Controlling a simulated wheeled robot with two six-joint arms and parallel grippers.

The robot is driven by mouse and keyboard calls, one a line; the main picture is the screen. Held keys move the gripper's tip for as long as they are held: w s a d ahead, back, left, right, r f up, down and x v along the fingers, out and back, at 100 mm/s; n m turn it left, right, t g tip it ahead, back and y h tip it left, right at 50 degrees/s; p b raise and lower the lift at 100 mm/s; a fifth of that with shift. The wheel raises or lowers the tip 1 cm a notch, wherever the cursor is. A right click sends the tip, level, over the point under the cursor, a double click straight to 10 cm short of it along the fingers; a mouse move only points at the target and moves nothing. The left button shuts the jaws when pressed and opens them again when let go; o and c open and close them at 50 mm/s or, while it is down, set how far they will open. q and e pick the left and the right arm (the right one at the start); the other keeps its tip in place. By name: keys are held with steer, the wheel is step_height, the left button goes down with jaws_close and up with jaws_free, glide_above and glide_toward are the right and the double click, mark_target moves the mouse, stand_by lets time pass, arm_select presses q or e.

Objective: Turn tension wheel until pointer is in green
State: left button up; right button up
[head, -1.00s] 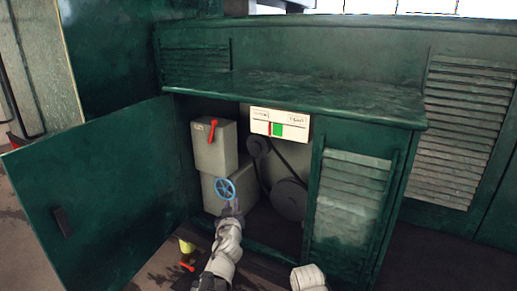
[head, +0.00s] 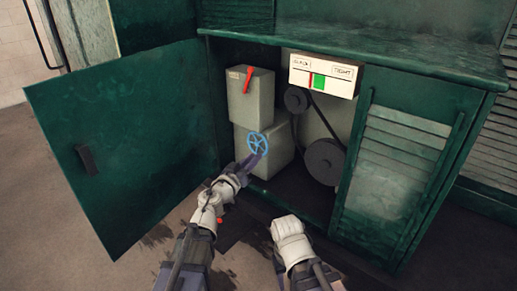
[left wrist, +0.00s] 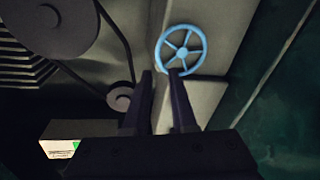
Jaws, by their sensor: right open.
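The blue tension wheel (head: 258,143) is in the open cabinet, in front of a grey box. The white gauge (head: 322,74) reads SLACK at left and TIGHT at right. Its red pointer (head: 310,80) stands at the left edge of the green zone (head: 319,82). My left gripper (head: 254,159) is just below the wheel. In the left wrist view its fingers (left wrist: 160,72) are apart, and one tip overlaps the rim of the wheel (left wrist: 181,50); I cannot tell whether it touches. My right arm shows at the lower middle, but its fingers are hidden.
The green door (head: 125,140) stands open at left. A red lever (head: 248,79) sits on the upper grey box (head: 250,100). A belt runs between a small pulley (head: 296,99) and a large pulley (head: 323,162). A louvred panel (head: 405,160) closes the right side.

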mark_target(266, 145)
arm_select(q)
steer(key=x, duration=0.7)
steer(key=shift+w+d, duration=0.15)
steer(key=shift+w, duration=0.15)
steer(key=shift+s, duration=0.1)
jaws_close()
